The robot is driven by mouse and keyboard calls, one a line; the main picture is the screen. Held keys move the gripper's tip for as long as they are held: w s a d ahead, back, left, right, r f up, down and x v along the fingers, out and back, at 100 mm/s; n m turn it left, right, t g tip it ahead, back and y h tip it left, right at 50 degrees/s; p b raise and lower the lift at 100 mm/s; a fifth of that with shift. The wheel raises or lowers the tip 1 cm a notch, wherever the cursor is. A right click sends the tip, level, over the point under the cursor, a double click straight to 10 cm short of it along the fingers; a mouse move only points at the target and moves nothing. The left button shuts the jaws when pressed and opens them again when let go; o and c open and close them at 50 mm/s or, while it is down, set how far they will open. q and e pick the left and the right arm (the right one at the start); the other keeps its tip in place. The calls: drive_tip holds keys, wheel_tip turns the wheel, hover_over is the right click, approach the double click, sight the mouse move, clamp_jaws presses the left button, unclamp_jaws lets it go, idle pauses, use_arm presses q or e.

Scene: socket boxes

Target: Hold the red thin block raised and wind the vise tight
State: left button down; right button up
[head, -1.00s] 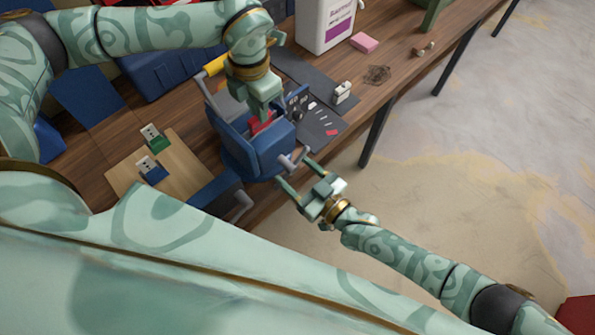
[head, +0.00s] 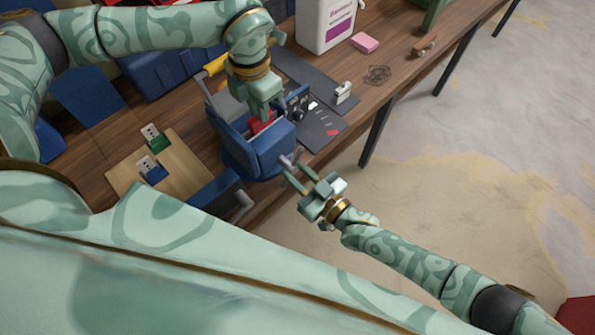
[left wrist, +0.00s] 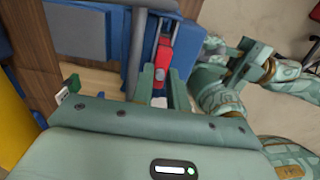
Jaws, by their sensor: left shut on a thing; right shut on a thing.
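The blue vise (head: 262,158) stands at the table's front edge. The red thin block (head: 260,122) is between its jaws, with its upper part showing; it also shows in the left wrist view (left wrist: 164,56). My left gripper (head: 264,112) points down from above and is shut on the red block. How deep the block sits is hidden by the jaws. The vise's grey handle (head: 286,162) sticks out at the front. My right gripper (head: 299,175) is shut on the handle, beyond the table edge.
A wooden board (head: 185,180) with a green and a blue socket box lies left of the vise. A dark mat (head: 318,128) with small parts lies to the right. A white bottle (head: 325,25) and a pink block (head: 364,42) stand farther back. Open floor lies right of the table.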

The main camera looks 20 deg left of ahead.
drive_tip(key=shift+d, duration=0.1)
idle(0.6)
drive_tip(key=o, duration=1.3)
drive_tip(key=shift+o, duration=0.2)
drive_tip(key=v, duration=1.2)
drive_tip(key=shift+f, duration=0.1)
drive_tip(key=shift+c, duration=1.2)
drive_tip(key=shift+a+n, duration=0.2)
drive_tip(key=shift+n, duration=0.3)
drive_tip(key=shift+c, duration=0.6)
drive_tip(key=x, duration=1.2)
